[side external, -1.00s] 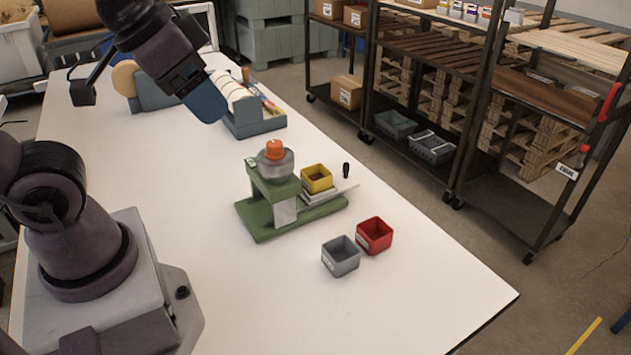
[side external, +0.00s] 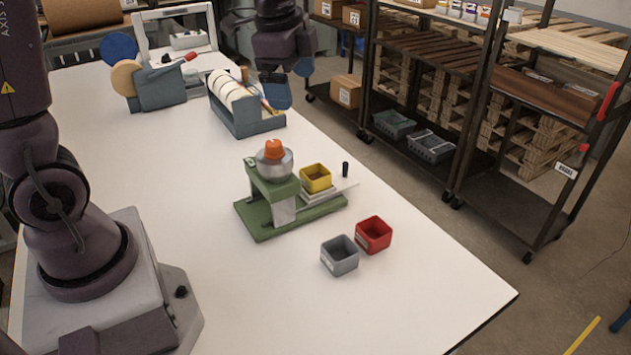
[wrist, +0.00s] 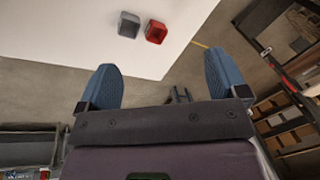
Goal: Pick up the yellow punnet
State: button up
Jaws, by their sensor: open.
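The yellow punnet (side external: 316,179) sits upright on the light plate of a green press-like device (side external: 290,204) in the middle of the white table. It holds something brown. It is not visible in the wrist view. My gripper (side external: 287,82) is at the far edge of the table in the side view, above and behind the punnet and well apart from it. In the wrist view its two blue fingers (wrist: 161,88) are wide apart with nothing between them.
A grey punnet (side external: 340,256) and a red punnet (side external: 374,235) stand empty in front of the device. A roll dispenser (side external: 243,107) stands behind it. A wheeled shelf rack (side external: 452,110) stands beyond the table's right edge. The front table area (side external: 300,315) is clear.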

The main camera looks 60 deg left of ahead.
jog(key=w+a+f+m+g, duration=0.1)
jog(key=w+a+f+m, duration=0.3)
jog(key=w+f, duration=0.15)
jog(key=m+g, duration=0.1)
jog(key=m, duration=0.3)
send_near(315, 173)
jog(key=shift+s+d+f+h, duration=0.3)
jog(key=shift+s+d+f, duration=0.65)
jog(key=shift+d+f, duration=0.15)
jog(key=shift+w+f, duration=0.2)
jog(key=shift+f, duration=1.25)
jog(key=shift+w+f, duration=0.2)
jog(key=shift+f, duration=1.25)
jog(key=c, duration=1.1)
jog(key=shift+o, duration=0.2)
jog(key=shift+r, duration=0.1)
